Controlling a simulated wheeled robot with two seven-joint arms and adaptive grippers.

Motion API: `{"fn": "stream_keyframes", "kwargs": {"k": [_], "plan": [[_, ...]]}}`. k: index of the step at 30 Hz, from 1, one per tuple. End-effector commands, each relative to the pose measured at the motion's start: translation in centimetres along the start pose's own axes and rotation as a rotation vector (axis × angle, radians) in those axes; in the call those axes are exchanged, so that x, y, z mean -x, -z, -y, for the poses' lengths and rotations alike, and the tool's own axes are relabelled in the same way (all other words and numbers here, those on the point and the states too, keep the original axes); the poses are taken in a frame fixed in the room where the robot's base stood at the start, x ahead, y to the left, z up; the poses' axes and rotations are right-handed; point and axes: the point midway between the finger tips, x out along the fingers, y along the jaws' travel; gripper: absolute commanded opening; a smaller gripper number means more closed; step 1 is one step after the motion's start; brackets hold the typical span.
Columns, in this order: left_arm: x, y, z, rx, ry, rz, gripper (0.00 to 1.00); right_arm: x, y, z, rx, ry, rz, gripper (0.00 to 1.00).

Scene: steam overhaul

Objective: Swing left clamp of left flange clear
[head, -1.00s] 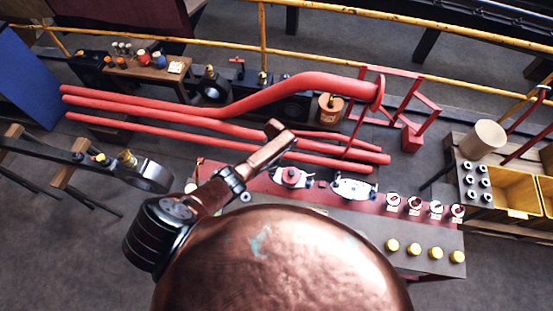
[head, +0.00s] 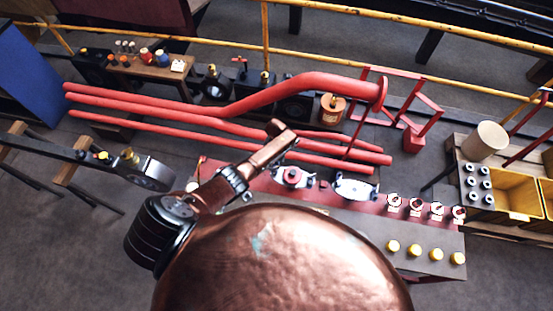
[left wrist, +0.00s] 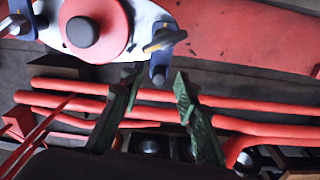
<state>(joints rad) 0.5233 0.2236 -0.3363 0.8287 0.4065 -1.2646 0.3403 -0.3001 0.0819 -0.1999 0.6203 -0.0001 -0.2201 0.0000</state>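The left flange (head: 292,176) has a red centre and sits on the red bench, left of a white flange (head: 354,188), in the head view. In the left wrist view the flange (left wrist: 95,28) fills the top left, with a dark knob in its middle. A blue clamp with a brass-coloured bolt, the left clamp (left wrist: 160,58), stands at its right edge there. My left gripper (left wrist: 158,80) has two green fingers spread apart, with the clamp's lower end near the gap between their tips. Contact cannot be told. In the head view its fingers cannot be made out. My right gripper is not in view.
Long red pipes (head: 150,113) run behind the bench. Gauges (head: 415,205) and yellow caps (head: 436,254) line the bench's right part. A yellow bin (head: 510,190) stands far right. A large copper dome (head: 280,265) hides the front of the bench.

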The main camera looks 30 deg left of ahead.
Motion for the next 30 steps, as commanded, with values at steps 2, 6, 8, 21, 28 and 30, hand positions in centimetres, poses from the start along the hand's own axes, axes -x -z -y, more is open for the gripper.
{"fn": "stream_keyframes", "kwargs": {"k": [2,6,8,21,28,30], "plan": [[0.0,0.0,0.0,0.0,0.0,0.0,0.29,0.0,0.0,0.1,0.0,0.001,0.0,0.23],[0.1,0.0,0.0,-0.001,-0.001,-0.001,0.29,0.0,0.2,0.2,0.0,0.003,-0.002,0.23],[0.4,0.1,-0.1,-0.001,-0.002,-0.002,0.29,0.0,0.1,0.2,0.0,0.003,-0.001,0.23],[7.3,0.1,0.0,-0.001,-0.002,-0.005,0.29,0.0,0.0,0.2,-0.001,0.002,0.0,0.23],[10.9,0.1,-0.1,0.0,-0.001,-0.002,0.29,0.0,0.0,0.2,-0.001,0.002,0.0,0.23],[11.5,0.0,0.0,0.0,0.0,0.0,0.29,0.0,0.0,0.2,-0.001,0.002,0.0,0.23]]}}
